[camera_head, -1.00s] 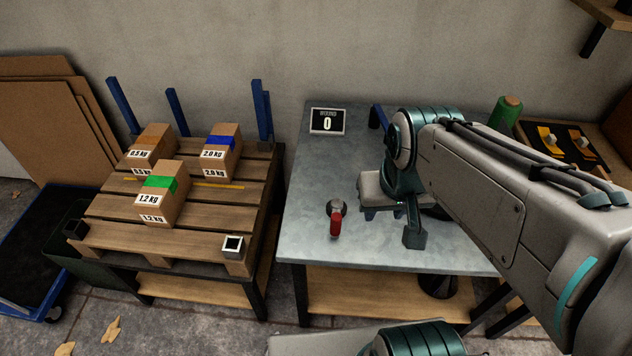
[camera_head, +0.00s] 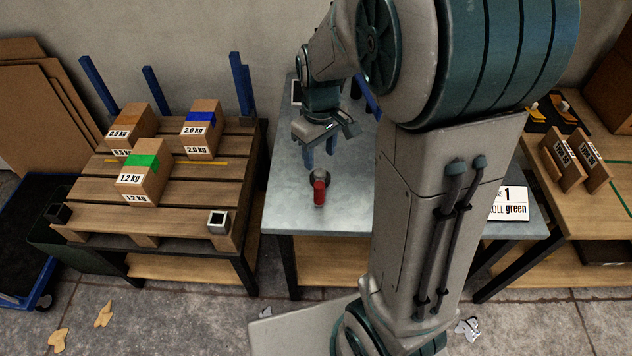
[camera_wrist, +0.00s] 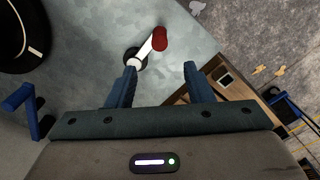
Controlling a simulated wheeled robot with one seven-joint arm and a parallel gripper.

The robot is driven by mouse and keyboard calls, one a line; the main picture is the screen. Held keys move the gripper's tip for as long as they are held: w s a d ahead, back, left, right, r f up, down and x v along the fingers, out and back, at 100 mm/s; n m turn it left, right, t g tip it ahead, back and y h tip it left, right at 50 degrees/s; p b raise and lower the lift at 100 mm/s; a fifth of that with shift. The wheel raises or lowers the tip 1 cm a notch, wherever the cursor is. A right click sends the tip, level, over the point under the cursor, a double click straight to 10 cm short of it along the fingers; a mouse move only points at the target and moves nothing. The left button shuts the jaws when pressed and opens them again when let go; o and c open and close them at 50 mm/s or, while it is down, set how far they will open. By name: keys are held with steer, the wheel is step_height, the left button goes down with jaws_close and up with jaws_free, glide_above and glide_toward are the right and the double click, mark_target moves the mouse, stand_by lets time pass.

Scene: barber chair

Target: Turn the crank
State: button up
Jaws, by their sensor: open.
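The crank has a red handle (camera_head: 320,187) and a dark round base, and it stands on the grey metal table (camera_head: 285,215) near its front left. In the wrist view the red handle (camera_wrist: 160,38) sits at the end of a light arm that runs down to the dark base. My gripper (camera_head: 320,158) is above the table, just behind the crank. In the wrist view my gripper (camera_wrist: 160,72) has its two blue fingers spread wide, with the crank beyond the tips and nothing between them. My arm hides the table's middle.
A pallet table (camera_head: 100,230) to the left holds several labelled boxes, including a green-taped box (camera_head: 145,178). A white card (camera_head: 508,203) reading "1" and "green" is on the right. A wooden bench (camera_head: 590,220) stands further right.

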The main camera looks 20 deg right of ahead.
mark_target(319, 184)
step_height(319, 184, down, 14)
steer(key=shift+w+f+b, duration=0.1)
steer(key=shift+b, duration=0.4)
jaws_close()
